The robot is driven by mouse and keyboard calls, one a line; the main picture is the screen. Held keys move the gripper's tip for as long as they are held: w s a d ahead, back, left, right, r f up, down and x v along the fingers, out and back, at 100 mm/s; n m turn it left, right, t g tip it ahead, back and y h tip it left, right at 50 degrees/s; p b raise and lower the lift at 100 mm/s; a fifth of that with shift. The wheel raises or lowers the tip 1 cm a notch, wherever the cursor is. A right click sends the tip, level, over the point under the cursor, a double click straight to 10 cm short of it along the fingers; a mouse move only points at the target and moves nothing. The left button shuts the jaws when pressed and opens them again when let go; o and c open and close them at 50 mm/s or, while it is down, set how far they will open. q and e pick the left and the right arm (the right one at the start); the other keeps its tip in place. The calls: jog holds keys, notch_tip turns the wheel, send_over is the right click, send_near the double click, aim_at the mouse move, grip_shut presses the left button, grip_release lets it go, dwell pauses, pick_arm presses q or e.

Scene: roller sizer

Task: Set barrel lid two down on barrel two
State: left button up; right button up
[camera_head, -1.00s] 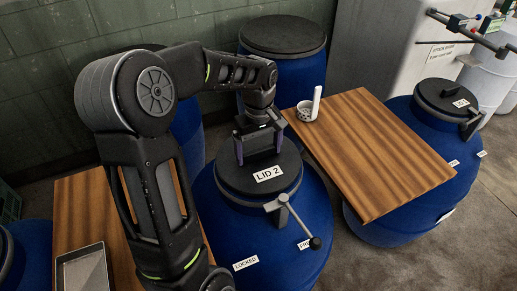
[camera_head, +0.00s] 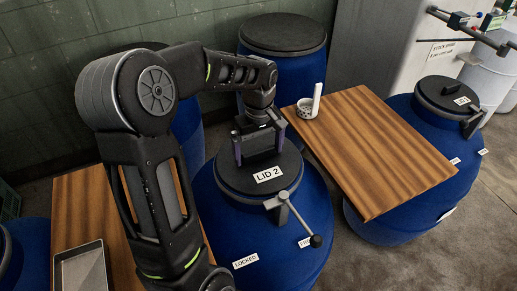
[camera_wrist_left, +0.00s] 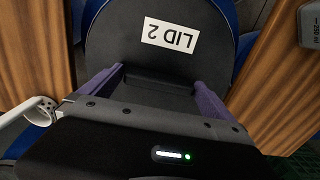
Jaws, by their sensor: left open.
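Barrel lid two, a black disc marked LID 2 (camera_head: 258,180), lies level on top of blue barrel two (camera_head: 222,225). In the left wrist view the lid (camera_wrist_left: 110,45) fills the middle, with a dark raised bar (camera_wrist_left: 158,82) between my fingers. My left gripper (camera_head: 259,150) is over the rear of the lid, pointing down, with its purple fingers apart. In the wrist view its fingers (camera_wrist_left: 158,76) stand at either end of the bar; contact with it is unclear. A lever clamp (camera_head: 285,205) with a ball knob is at the lid's front. My right gripper is not in view.
A wooden table (camera_head: 375,150) with a speckled cup (camera_head: 305,109) stands to the right. Another lidded blue barrel (camera_head: 405,190) is beyond it. A metal tray (camera_head: 80,270) lies on the left wooden table (camera_head: 75,205). A closed blue barrel (camera_head: 290,70) stands behind.

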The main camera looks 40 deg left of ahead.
aim_at(259, 150)
pick_arm(q)
jog(key=shift+r, duration=0.15)
jog(key=shift+r+p, duration=0.75)
jog(key=shift+r, duration=0.05)
jog(key=shift+r+b, duration=0.35)
jog(key=shift+b, duration=0.05)
notch_tip(259, 150, up, 11)
jog(key=shift+f+b, duration=0.15)
jog(key=shift+b, duration=0.2)
jog(key=shift+f, duration=0.1)
